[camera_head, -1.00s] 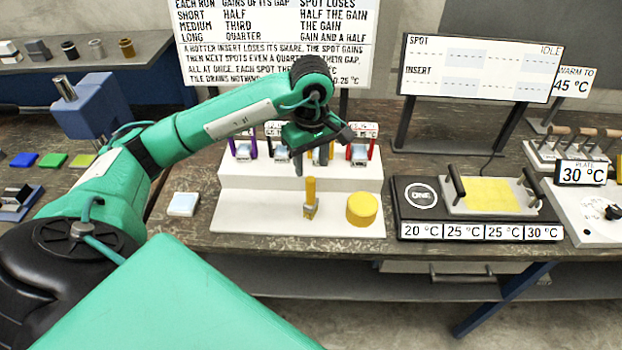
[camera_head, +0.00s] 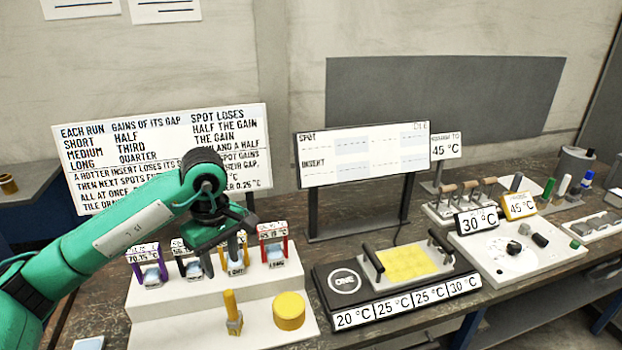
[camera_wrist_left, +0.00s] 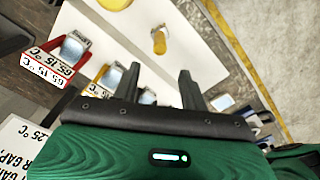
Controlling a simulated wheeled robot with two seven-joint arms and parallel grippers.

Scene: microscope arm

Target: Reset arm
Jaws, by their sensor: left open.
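My left arm comes in from the left in the head view. Its gripper (camera_head: 221,258) is above the white stepped stand (camera_head: 165,313), in front of the row of labelled holders. In the left wrist view the two fingers of my left gripper (camera_wrist_left: 160,85) are spread apart with nothing between them. The stand's holders include a purple-framed one (camera_head: 150,274) and a red-framed one (camera_head: 274,252). A yellow upright peg (camera_head: 231,308) and a yellow round block (camera_head: 289,311) are on the stand's lower step. My right gripper is not in view.
A black plate unit with a yellow pad (camera_head: 405,264) and two handles stands right of the stand. A display board (camera_head: 362,153) stands behind it. A white dial panel (camera_head: 520,262) and wooden-handled tools (camera_head: 468,192) are farther right. A rules board (camera_head: 110,150) stands behind the arm.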

